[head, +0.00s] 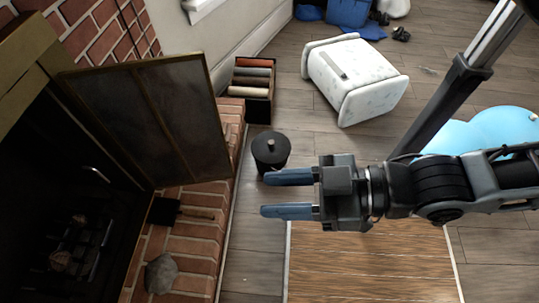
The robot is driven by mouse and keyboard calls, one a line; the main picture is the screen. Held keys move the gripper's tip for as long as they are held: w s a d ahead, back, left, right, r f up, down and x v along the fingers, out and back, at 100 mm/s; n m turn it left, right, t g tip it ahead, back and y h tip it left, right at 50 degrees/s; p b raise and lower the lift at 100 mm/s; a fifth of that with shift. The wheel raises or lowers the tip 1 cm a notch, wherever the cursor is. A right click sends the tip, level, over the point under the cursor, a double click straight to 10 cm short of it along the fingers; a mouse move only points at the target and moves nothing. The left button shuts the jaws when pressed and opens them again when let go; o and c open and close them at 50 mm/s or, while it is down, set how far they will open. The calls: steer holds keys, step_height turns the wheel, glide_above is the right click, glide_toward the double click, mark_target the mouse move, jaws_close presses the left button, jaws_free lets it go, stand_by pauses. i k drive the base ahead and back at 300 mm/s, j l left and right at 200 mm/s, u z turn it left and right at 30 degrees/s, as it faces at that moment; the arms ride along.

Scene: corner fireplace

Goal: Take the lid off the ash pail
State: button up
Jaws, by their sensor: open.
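The ash pail (265,166) is a small dark, round pail on the floor beside the brick hearth, in the middle of the head view. Its dark lid (271,155) is on top, with a small grey knob (271,143) at the centre. My gripper (264,194) comes in from the right and points left. Its two blue fingers are apart with nothing between them. The upper finger appears just in front of the pail's lower edge in the picture; I cannot tell its height or whether it touches.
The brick hearth (191,241) lies left, with an open fireplace screen (150,115), a small shovel (180,211) and a grey stone (160,273). A box of rolls (252,88) stands behind the pail, a white stool-like piece (355,77) behind right. A wooden-striped mat (370,268) lies below my gripper.

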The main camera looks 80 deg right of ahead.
mark_target(268, 147)
steer(key=z, duration=1.2)
steer(key=i+j+z, duration=0.1)
steer(key=j+z, duration=1.1)
steer(key=j, duration=0.2)
steer(key=k, duration=0.05)
